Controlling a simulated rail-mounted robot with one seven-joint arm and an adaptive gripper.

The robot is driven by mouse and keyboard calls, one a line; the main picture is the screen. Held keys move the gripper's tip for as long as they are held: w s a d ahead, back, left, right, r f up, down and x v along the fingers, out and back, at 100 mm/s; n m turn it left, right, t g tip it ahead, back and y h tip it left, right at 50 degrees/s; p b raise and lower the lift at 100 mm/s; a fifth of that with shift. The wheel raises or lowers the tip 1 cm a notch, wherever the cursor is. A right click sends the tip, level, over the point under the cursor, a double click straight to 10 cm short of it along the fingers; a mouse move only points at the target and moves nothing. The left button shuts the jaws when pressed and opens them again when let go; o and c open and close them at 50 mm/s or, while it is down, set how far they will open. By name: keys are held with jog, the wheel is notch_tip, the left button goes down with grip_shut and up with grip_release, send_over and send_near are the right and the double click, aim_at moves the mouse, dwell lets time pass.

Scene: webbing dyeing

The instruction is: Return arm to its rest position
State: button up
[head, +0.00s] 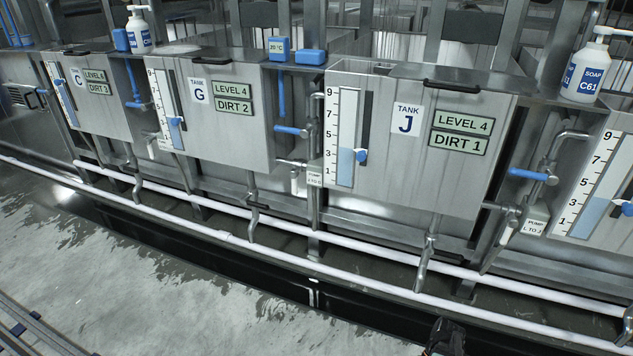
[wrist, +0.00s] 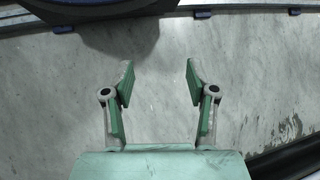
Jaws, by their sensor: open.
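My gripper (wrist: 158,82) is open and empty in the wrist view. Its two green-padded fingers stand apart over the bare grey floor (wrist: 160,45), with nothing between them. In the head view, a small dark part of my arm shows at the bottom edge, right of centre. The fingers cannot be seen in the head view.
Tank G (head: 222,115) and tank J (head: 410,140) stand in a row with gauges and blue valve handles. A soap bottle (head: 585,72) stands at the upper right. White pipes (head: 270,248) run low along the tanks. The concrete floor (head: 120,260) in front is clear.

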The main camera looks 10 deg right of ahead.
jog(key=s+a+f+n+g+h, duration=0.4)
jog(key=s+a+n+g+h, duration=0.25)
jog(key=s+a, duration=0.7)
jog(key=w+d+r+t+p, duration=0.1)
jog(key=w+r+t+p, duration=0.15)
jog(key=r+p, duration=0.8)
jog(key=w+d+r+t+p, duration=0.1)
jog(key=r+t+p, duration=0.35)
jog(key=p, duration=1.15)
jog(key=w+d+f+t+h+b, duration=0.1)
jog(key=w+d+f+b, duration=0.25)
jog(key=w+b, duration=0.55)
jog(key=w+d+f+b, duration=0.2)
jog(key=w+f+b, duration=0.4)
jog(key=b, duration=0.5)
jog(key=w+d+r+m+h+b, duration=0.25)
jog(key=w+d+r+b, duration=0.25)
jog(key=d+b, duration=0.4)
jog(key=s+d+r+m+g+h+b, duration=0.1)
jog(key=s+d+r+m+g+h, duration=0.1)
jog(key=r, duration=0.4)
jog(key=shift+s+g+b, duration=0.3)
jog(key=shift+s+g, duration=0.05)
jog(key=shift+s, duration=0.15)
